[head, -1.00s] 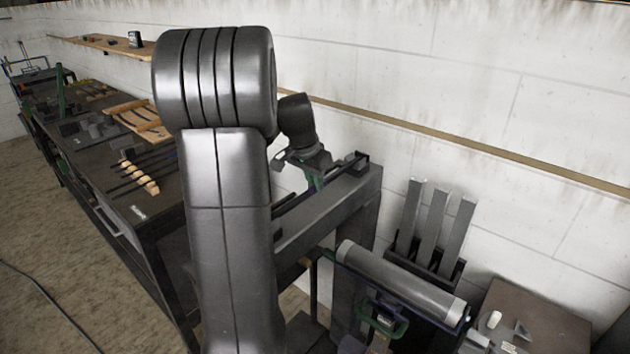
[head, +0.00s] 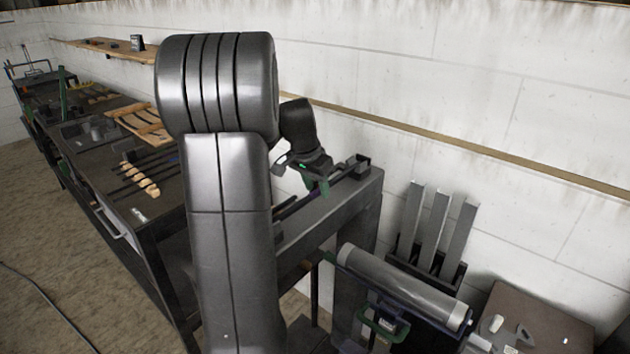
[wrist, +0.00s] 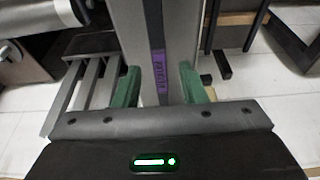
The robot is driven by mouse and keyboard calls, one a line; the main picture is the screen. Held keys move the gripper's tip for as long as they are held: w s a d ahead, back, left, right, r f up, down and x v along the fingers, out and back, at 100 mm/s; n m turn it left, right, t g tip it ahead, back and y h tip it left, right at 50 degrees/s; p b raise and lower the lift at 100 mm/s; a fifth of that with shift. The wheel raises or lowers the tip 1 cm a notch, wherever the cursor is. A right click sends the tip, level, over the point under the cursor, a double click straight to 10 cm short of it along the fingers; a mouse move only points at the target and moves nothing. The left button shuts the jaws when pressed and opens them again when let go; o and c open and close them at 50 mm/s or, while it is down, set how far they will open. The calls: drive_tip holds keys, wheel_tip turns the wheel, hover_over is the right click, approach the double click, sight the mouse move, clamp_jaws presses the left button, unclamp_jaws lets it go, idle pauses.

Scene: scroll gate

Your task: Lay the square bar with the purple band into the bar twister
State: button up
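The square bar with the purple band (wrist: 158,66) runs lengthwise between my fingers in the wrist view. The band has small markings on it. My gripper (wrist: 160,92) has its two green fingers spread, with a gap on each side of the bar. In the head view my gripper (head: 322,186) points down over the bar twister (head: 340,204), a long grey bed with a dark block at its far end. The bar seems to lie along this bed. My arm hides the near part, so I cannot tell how both bar ends sit.
A bench (head: 172,204) at the left holds several dark bars on a wooden rack (head: 140,179). A large roller (head: 402,284) stands at the right front, with upright grey bars (head: 438,222) behind it. The wall is close behind the twister.

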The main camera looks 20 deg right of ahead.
drive_tip(key=v, duration=1.4)
drive_tip(key=shift+b, duration=0.35)
drive_tip(key=shift+w+f, duration=0.1)
drive_tip(key=x, duration=1.3)
drive_tip(key=shift+d+f+p, duration=0.15)
drive_tip(key=shift+f+p, duration=0.15)
drive_tip(key=shift+p, duration=0.1)
drive_tip(key=shift+r, duration=0.1)
